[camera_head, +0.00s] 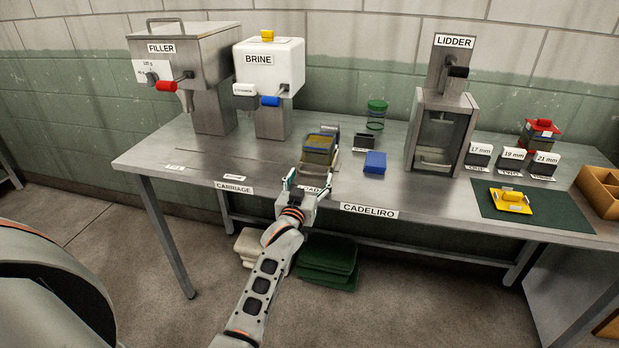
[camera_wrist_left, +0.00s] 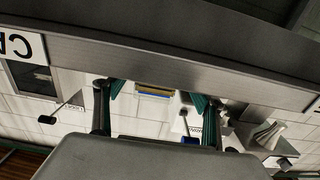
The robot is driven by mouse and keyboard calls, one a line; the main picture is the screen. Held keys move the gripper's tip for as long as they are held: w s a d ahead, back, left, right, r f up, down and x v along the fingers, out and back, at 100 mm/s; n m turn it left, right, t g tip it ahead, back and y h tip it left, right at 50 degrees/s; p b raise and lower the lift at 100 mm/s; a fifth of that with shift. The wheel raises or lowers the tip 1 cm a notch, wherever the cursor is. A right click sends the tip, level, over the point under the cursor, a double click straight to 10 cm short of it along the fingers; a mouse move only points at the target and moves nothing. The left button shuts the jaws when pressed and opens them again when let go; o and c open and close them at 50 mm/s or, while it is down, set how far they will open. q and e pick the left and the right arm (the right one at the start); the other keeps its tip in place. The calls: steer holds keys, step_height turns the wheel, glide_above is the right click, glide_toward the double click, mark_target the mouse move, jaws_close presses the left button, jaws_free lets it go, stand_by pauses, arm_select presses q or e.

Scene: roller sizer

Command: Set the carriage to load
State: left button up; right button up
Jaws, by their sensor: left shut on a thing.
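The carriage (camera_head: 332,166) is a small grey metal slide on the bench, carrying a glass container (camera_head: 319,148) with yellowish contents. It stands behind the partly covered LOAD label (camera_head: 312,189), right of the BRINE machine. My left gripper (camera_head: 297,184) is at the bench's front edge by that label, closed at the front of the carriage. Its teal fingers show some way apart in the upside-down left wrist view (camera_wrist_left: 158,97), with the yellow and blue container (camera_wrist_left: 154,90) seen beyond them. The grip contact itself is hidden. My right gripper is out of view.
The FILLER (camera_head: 210,60) and BRINE machine (camera_head: 270,70) stand at the left and back, the LIDDER (camera_head: 440,130) at the right. A blue block (camera_head: 375,162) lies right of the carriage. A yellow piece (camera_head: 510,200) lies on a green mat (camera_head: 555,218).

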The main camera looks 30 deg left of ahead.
arm_select(q)
steer(key=shift+w+d+r, duration=0.15)
steer(key=shift+d+r, duration=0.1)
steer(key=shift+r, duration=0.05)
steer(key=shift+d, duration=0.1)
steer(key=shift+c, duration=0.2)
steer(key=o, duration=1.6)
steer(key=shift+o, duration=0.2)
steer(key=shift+w+d+f, duration=0.1)
steer(key=shift+w+f, duration=0.1)
steer(key=shift+s, duration=0.1)
steer(key=shift+s+f, duration=0.1)
steer(key=shift+s, duration=0.4)
steer(key=v, duration=1.1)
